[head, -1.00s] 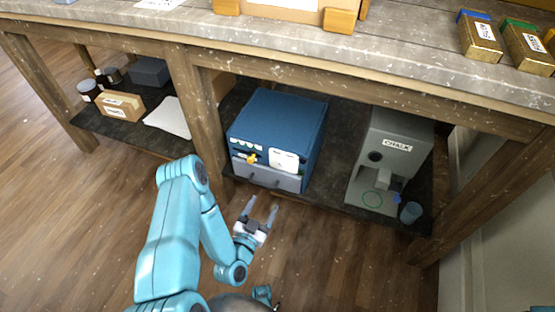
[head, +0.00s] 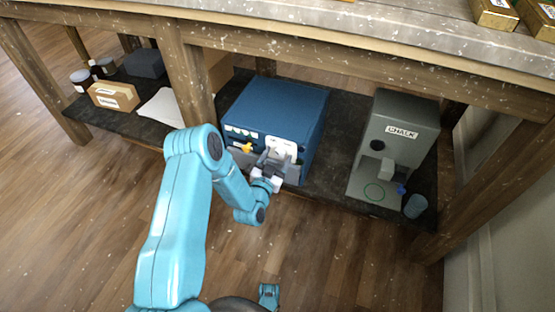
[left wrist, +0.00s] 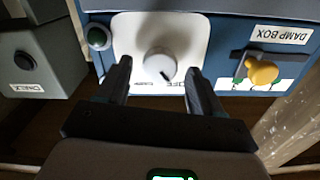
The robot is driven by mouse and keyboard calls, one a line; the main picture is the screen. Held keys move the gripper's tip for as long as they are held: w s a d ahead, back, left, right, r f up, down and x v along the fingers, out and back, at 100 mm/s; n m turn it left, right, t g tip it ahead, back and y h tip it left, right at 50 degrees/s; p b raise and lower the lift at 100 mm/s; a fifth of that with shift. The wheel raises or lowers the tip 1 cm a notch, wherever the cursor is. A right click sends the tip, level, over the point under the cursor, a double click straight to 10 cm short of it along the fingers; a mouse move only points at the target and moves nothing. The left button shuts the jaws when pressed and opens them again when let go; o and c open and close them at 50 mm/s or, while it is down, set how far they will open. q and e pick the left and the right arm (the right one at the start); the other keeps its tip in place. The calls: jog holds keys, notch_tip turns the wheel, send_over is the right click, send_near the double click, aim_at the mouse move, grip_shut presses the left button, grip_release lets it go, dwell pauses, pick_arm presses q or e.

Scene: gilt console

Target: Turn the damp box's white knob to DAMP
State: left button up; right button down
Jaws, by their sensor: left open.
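The blue damp box (head: 275,106) stands on the lower shelf, its front facing me. Its white knob (left wrist: 159,63) sits on a white panel (left wrist: 190,30) and has a dark pointer mark toward its lower right in the left wrist view, where the box looks upside down. Small print lies below the knob, partly hidden and hard to read. My left gripper (head: 273,160) is open in front of the panel. In the left wrist view its fingers (left wrist: 159,78) flank the knob with gaps on both sides; I cannot tell how deep they reach. My right gripper is not in view.
A wooden post (head: 188,75) stands left of the box. The table overhangs the shelf.

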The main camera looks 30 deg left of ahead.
pick_arm(q)
jog(key=shift+w, duration=0.3)
jog(key=c, duration=1.1)
